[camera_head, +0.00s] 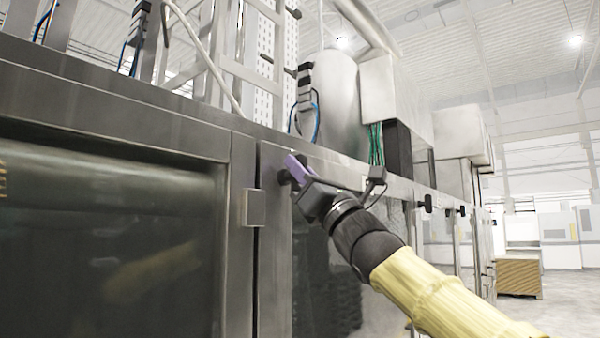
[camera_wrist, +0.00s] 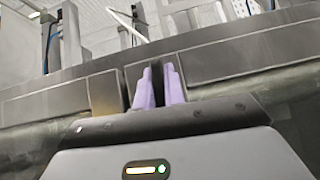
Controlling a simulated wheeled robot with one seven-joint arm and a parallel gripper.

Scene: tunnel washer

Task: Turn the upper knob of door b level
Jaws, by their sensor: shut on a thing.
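The upper knob (camera_head: 284,177) is black and sits near the top left corner of a grey metal door (camera_head: 275,225). My gripper (camera_head: 295,167) has purple fingers and is shut on this knob. In the wrist view, the dark knob (camera_wrist: 157,82) stands between the two purple fingertips (camera_wrist: 158,78). The fingers hide most of the knob, so I cannot tell its exact tilt. The door appears closed, flush with the frame beside it. My yellow-sleeved arm reaches in from the lower right and covers part of the door.
A large dark window panel (camera_head: 110,240) fills the left, with a metal latch block (camera_head: 254,208) at its right edge. More black knobs (camera_head: 425,203) sit farther along the row. A wooden crate (camera_head: 519,276) stands at the far right, with open floor around it.

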